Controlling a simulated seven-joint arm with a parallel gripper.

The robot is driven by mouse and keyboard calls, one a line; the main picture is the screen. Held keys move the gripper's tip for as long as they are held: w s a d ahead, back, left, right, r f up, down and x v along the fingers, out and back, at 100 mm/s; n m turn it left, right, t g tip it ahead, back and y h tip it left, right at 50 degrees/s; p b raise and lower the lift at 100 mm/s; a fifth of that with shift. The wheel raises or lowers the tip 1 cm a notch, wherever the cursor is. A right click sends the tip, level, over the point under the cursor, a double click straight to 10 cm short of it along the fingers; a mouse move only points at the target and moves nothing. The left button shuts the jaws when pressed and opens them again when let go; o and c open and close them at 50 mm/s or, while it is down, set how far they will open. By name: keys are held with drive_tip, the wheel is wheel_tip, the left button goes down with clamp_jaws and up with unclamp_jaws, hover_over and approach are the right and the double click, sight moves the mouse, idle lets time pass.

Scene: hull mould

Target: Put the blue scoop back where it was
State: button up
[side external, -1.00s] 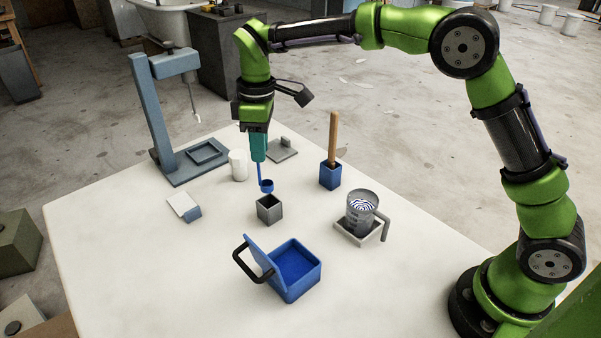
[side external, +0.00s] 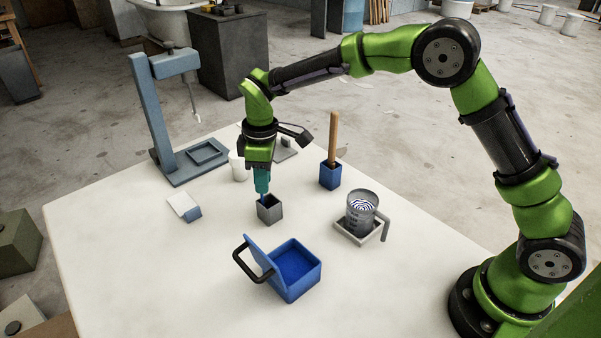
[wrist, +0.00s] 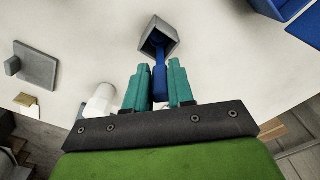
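The blue scoop (wrist: 160,78) is upright, with its lower end inside the small grey open-topped box (side external: 270,210). In the wrist view the grey box (wrist: 158,38) shows just beyond the fingertips, with the scoop's bowl down in it. My gripper (side external: 262,188) points down right above the box. Its teal fingers (wrist: 159,80) stand on both sides of the scoop's handle and appear shut on it. In the side view the fingers hide most of the scoop.
A blue lidded bin (side external: 296,270) stands open in front. A blue holder (side external: 330,176) with a wooden handle and a grey can (side external: 361,212) on a tray stand right. A white cup (side external: 238,168) is close behind my gripper. A blue-grey stand (side external: 150,115) is back left.

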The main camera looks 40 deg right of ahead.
drive_tip(key=o, duration=0.4)
drive_tip(key=s+d+r+m+t, duration=0.1)
drive_tip(key=s+d+r, duration=0.15)
drive_tip(key=r, duration=0.65)
drive_tip(key=s+d+r+m, duration=0.1)
drive_tip(key=s+d+r, duration=0.15)
drive_tip(key=r, duration=0.55)
drive_tip(key=s+d+m+t, duration=0.2)
drive_tip(key=s+m, duration=0.1)
drive_tip(key=s, duration=0.3)
drive_tip(key=s+d+f+m+t+y, duration=0.1)
drive_tip(key=s+d+m+t, duration=0.1)
drive_tip(key=s, duration=0.5)
drive_tip(key=s+d+f+m+t, duration=0.1)
drive_tip(key=s+d+m+t, duration=0.1)
drive_tip(key=s+m, duration=0.4)
drive_tip(key=shift+s+d+y, duration=0.4)
drive_tip(key=shift+s+d, duration=0.1)
drive_tip(key=shift+d, duration=0.15)
